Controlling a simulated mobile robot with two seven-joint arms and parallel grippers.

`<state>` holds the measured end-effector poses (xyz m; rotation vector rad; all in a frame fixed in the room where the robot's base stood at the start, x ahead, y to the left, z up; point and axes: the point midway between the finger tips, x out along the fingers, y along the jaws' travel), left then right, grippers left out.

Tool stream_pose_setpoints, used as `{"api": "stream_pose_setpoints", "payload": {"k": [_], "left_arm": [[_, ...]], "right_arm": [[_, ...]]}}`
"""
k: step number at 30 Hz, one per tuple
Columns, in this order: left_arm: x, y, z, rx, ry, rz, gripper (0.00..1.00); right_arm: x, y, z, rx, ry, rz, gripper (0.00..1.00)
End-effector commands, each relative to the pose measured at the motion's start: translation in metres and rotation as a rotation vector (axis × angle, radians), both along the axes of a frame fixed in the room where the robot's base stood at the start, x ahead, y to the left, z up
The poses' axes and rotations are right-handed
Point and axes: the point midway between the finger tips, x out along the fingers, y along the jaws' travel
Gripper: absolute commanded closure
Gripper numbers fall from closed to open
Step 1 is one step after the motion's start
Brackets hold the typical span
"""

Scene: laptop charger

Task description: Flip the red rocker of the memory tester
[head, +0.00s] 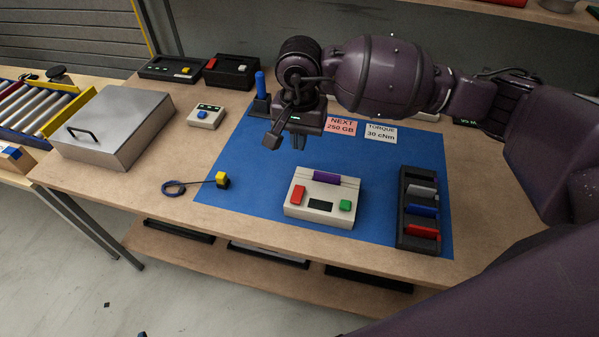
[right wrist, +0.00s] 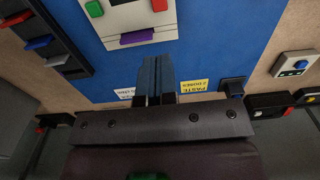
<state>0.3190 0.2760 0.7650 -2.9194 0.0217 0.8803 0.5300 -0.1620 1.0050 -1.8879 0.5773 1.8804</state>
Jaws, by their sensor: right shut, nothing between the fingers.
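The memory tester (head: 320,216) is a beige box on the blue mat (head: 240,160); it also shows in the right wrist view (right wrist: 125,20). Its red rocker (head: 297,195) is on the left of its top, and shows at the top edge of the right wrist view (right wrist: 160,5). A dark screen (head: 320,204) and a green button (head: 346,205) lie to the right of it. A purple stick (head: 323,177) sits along the tester's back edge. My right gripper (head: 298,146) is shut and empty, above the mat behind the tester, apart from it. My left gripper is out of view.
A black rack (head: 403,238) with grey, blue and red sticks stands right of the tester. A yellow plug (head: 221,179) with a cable lies to the left. A blue-handled tool (head: 261,83) stands behind, near my right gripper. Cards (head: 381,132) lie at the mat's back.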

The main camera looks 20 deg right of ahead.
Motion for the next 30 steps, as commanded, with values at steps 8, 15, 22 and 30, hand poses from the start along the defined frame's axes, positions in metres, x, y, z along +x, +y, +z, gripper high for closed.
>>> {"api": "stream_pose_setpoints", "payload": {"k": [8,15,22,30], "left_arm": [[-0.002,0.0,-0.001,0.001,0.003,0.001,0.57],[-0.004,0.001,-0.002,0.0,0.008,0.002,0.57],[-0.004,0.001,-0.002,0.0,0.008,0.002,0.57],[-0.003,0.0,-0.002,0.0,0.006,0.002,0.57]], "right_arm": [[-0.001,0.0,-0.032,0.001,0.005,-0.001,1.0],[-0.001,0.0,-0.075,0.001,0.005,-0.002,1.0],[-0.001,0.0,-0.112,0.001,0.004,-0.003,1.0],[0.0,0.0,-0.137,0.0,0.002,-0.002,1.0]]}}
